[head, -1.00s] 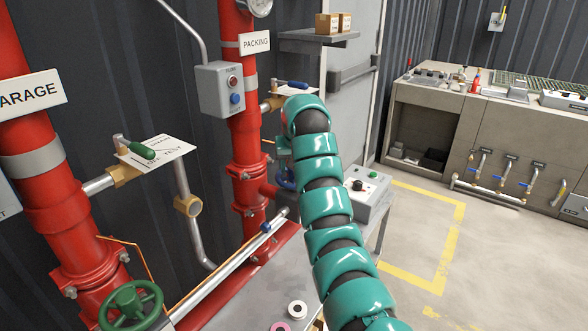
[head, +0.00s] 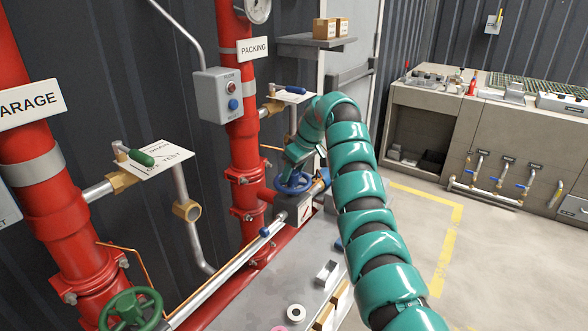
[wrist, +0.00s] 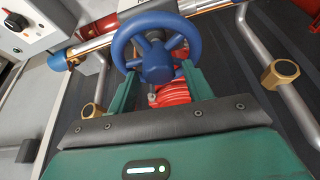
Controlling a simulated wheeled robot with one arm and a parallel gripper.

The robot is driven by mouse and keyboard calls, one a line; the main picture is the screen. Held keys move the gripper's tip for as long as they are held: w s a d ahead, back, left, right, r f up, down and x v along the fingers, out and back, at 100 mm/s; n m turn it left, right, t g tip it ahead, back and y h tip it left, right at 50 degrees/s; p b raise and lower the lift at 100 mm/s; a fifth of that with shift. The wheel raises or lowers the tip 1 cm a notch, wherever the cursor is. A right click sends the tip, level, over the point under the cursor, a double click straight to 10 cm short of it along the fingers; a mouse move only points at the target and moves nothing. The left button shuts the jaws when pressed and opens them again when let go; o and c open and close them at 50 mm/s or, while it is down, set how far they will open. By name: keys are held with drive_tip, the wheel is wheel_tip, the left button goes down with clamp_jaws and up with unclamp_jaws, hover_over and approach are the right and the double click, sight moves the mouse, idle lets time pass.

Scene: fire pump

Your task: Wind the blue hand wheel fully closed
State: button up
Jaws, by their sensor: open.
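The blue hand wheel (head: 293,183) sits low on the red PACKING pipe in the head view, partly behind my arm. In the wrist view the blue wheel (wrist: 157,49) is large and close, with its hub and spokes facing me. My gripper (wrist: 160,88) is open, its two green fingers reaching toward the wheel on either side of the hub's lower part. The fingertips are near or under the rim; I cannot tell whether they touch it.
A green hand wheel (head: 131,308) is on the GARAGE pipe (head: 40,165). A grey switch box (head: 216,95) hangs above the blue wheel. A blue-handled lever (head: 295,90) and a green-handled lever (head: 142,158) stick out nearby. Open floor (head: 495,270) lies to the right.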

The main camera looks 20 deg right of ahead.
clamp_jaws()
drive_tip(key=shift+a+f+m+h+b, duration=0.2)
drive_tip(key=shift+m+h+b, duration=0.2)
drive_tip(key=shift+m+b, duration=0.45)
drive_tip(key=m+h, duration=0.1)
drive_tip(key=m, duration=0.1)
drive_tip(key=m+h, duration=0.1)
drive_tip(key=m, duration=0.2)
drive_tip(key=shift+a+r+t+b, duration=0.1)
drive_tip(key=shift+r+t+b, duration=0.05)
drive_tip(key=shift+t+b, duration=0.2)
drive_tip(key=shift+s+m, duration=0.1)
drive_tip(key=shift+m, duration=0.55)
drive_tip(key=shift+a+r+m+h, duration=0.15)
drive_tip(key=shift+m+h, duration=0.35)
drive_tip(key=shift+m, duration=0.4)
drive_tip(key=m+g+h+p, duration=0.1)
drive_tip(key=m, duration=0.3)
drive_tip(key=shift+r+p, duration=0.1)
drive_tip(key=shift+p, duration=0.3)
drive_tip(key=shift+m+h+p, duration=0.5)
drive_tip(key=shift+m, duration=0.4)
drive_tip(key=shift+f+g, duration=0.25)
